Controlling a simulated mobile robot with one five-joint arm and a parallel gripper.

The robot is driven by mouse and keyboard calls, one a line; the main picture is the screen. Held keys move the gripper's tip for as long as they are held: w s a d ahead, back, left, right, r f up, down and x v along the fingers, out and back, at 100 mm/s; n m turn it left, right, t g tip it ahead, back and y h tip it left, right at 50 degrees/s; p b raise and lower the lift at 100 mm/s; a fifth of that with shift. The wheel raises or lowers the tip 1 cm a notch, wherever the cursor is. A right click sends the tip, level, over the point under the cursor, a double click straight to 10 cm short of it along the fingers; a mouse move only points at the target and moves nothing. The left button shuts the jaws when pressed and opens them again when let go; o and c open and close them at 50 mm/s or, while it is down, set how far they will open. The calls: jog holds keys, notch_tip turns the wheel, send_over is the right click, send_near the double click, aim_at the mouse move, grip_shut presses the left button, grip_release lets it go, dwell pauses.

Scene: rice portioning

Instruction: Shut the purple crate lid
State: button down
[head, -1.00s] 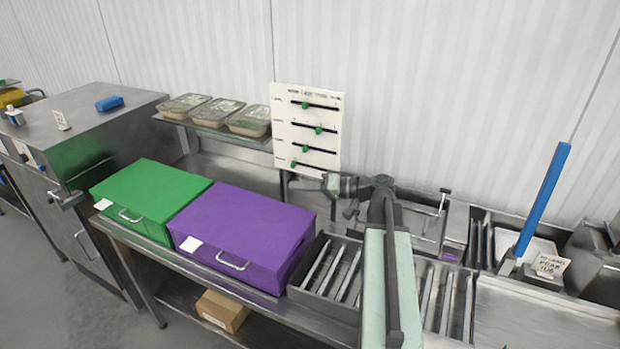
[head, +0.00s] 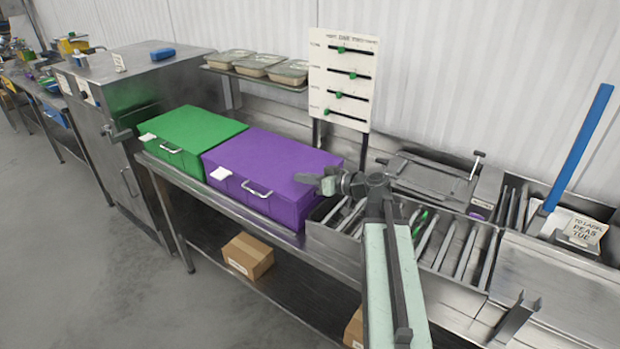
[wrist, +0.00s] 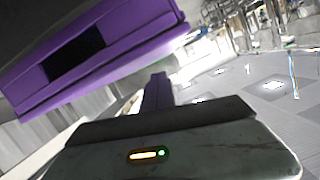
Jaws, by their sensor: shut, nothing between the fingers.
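The purple crate (head: 225,188) stands on the steel counter, right of the green crate. Its purple lid (head: 270,152) lies flat on top and looks shut, with no gap visible from here. A metal handle and a white label are on its front. My gripper (head: 303,179) is shut and empty, pointing left at the crate's right end, overlapping the lid's right edge in the head view. I cannot tell whether it touches. In the wrist view a purple surface with a dark slot (wrist: 77,55) fills the upper left, close to my gripper.
The green crate (head: 190,128) adjoins on the left. A slotted steel tray (head: 345,215) lies to the right. A white board with sliders (head: 341,80) and a shelf of food trays (head: 262,62) stand behind. A cardboard box (head: 247,256) sits on the lower shelf.

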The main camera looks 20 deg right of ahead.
notch_tip(320, 180, down, 3)
jog(key=shift+s+r+b, duration=0.1)
jog(key=shift+r+b, duration=0.1)
jog(key=shift+b, duration=0.65)
jog(key=shift+s+a+f, duration=0.1)
jog(key=shift+s+a+f, duration=0.1)
